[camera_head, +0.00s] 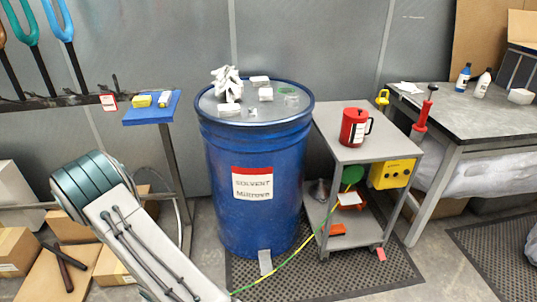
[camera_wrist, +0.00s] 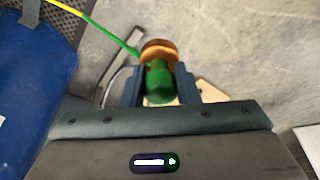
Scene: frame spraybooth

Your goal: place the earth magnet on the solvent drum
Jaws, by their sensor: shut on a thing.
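The earth magnet (camera_wrist: 158,84) shows in the wrist view as a green body with a copper-coloured disc, with a green-and-yellow cable running to it. My gripper (camera_wrist: 160,68) is shut on it, one finger on each side of the green body, above the floor. The blue solvent drum (camera_head: 290,180) stands upright in the middle of the head view, with a red-and-white label; its blue side (camera_wrist: 35,75) fills the left of the wrist view, apart from the magnet. My gripper and the magnet are not visible in the head view.
The drum's lid (camera_head: 207,103) bears a crumpled white glove (camera_head: 226,82) and several small items; its front is barer. A grey trolley (camera_head: 338,148) with a red can (camera_head: 354,128) stands right of the drum. A blue shelf (camera_head: 150,115) is at left. The cable (camera_head: 285,265) crosses the floor mat.

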